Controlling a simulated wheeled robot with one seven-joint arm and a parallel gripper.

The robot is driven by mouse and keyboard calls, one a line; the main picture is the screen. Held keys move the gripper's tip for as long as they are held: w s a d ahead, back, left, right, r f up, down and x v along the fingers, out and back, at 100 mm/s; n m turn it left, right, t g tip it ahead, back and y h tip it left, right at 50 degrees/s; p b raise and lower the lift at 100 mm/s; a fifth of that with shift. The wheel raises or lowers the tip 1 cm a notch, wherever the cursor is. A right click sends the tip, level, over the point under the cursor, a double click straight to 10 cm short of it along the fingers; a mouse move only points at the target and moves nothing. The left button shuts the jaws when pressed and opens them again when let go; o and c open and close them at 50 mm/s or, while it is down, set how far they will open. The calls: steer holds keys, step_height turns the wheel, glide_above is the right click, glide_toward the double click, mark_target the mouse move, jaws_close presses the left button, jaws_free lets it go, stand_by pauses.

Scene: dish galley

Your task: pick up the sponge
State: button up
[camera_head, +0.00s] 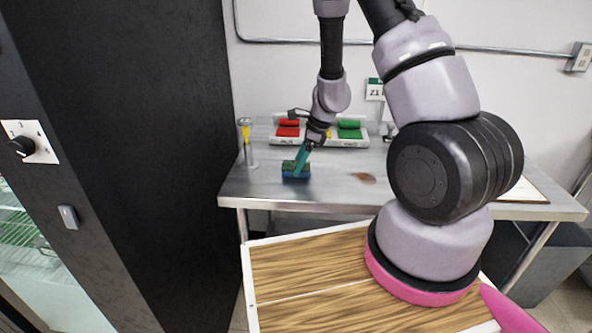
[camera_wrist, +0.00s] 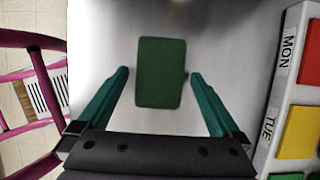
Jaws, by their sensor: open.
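The sponge (camera_head: 295,174) lies on the steel table, with a green top and blue sides in the head view. In the wrist view the green face of the sponge (camera_wrist: 161,73) shows between and partly beyond my fingers. My gripper (camera_head: 299,162) is at the sponge in the head view, its fingers hiding part of it. In the wrist view my gripper (camera_wrist: 160,80) is open, with one teal finger on each side of the sponge. A gap shows on the left side; the right finger is close to the sponge's edge.
A yellow-topped stand (camera_head: 248,145) is to the left. A brown stain (camera_head: 363,177) lies right of the sponge. A dark cabinet (camera_head: 150,160) stands left.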

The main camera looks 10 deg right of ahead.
steer(key=shift+a+f, duration=0.25)
steer(key=shift+f, duration=0.3)
steer(key=c, duration=1.4)
step_height(320, 180, up, 10)
steer(key=shift+r, duration=0.1)
